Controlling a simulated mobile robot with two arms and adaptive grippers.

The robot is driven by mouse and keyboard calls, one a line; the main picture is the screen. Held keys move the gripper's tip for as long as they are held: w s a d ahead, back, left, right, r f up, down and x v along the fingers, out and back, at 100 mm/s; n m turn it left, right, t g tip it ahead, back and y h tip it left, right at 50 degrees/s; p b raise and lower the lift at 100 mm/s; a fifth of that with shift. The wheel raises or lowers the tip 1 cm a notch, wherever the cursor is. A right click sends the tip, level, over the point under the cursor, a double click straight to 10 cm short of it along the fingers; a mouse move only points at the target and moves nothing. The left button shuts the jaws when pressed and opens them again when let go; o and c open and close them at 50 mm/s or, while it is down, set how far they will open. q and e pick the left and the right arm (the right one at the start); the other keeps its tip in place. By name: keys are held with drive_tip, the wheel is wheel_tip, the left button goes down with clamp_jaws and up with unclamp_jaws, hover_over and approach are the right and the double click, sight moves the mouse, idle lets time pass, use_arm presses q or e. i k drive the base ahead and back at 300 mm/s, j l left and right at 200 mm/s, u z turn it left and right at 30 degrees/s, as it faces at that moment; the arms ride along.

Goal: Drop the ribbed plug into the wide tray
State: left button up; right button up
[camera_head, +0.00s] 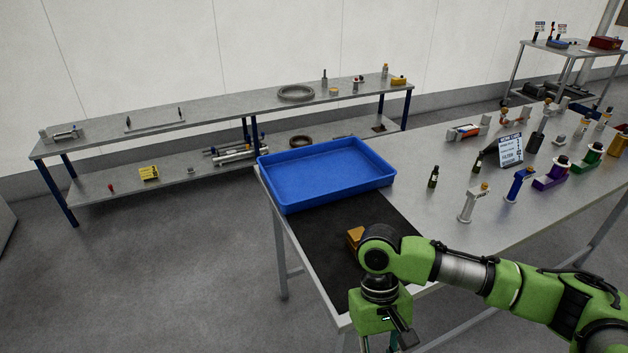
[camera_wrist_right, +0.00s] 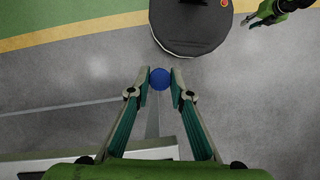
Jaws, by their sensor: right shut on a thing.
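The wide blue tray (camera_head: 378,181) lies at the left end of the metal table and looks empty. My right gripper (camera_wrist_right: 160,79) is shut on a small blue round piece (camera_wrist_right: 159,78), seen end-on between the fingertips. No ribs can be made out on it, so I cannot confirm that it is the ribbed plug. In the head view my right arm reaches in from the right, its wrist pointing down by the table's front edge; fingertips and held piece are hidden there. A green arm end with dark fingers (camera_wrist_right: 250,20), apparently my left, shows small in the wrist view.
A black mat (camera_head: 325,240) lies in front of the tray, with an orange-brown block (camera_head: 355,237) on it. A dark bottle (camera_head: 433,177), a sign (camera_head: 511,150) and several coloured holders stand to the right. A long shelf (camera_head: 215,108) stands behind.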

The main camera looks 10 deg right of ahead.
sight(328, 174)
drive_tip(key=i+j+z, duration=0.25)
drive_tip(key=i+j, duration=0.15)
drive_tip(key=j, duration=0.2)
drive_tip(key=i+j+z, duration=0.3)
drive_tip(key=j, duration=0.35)
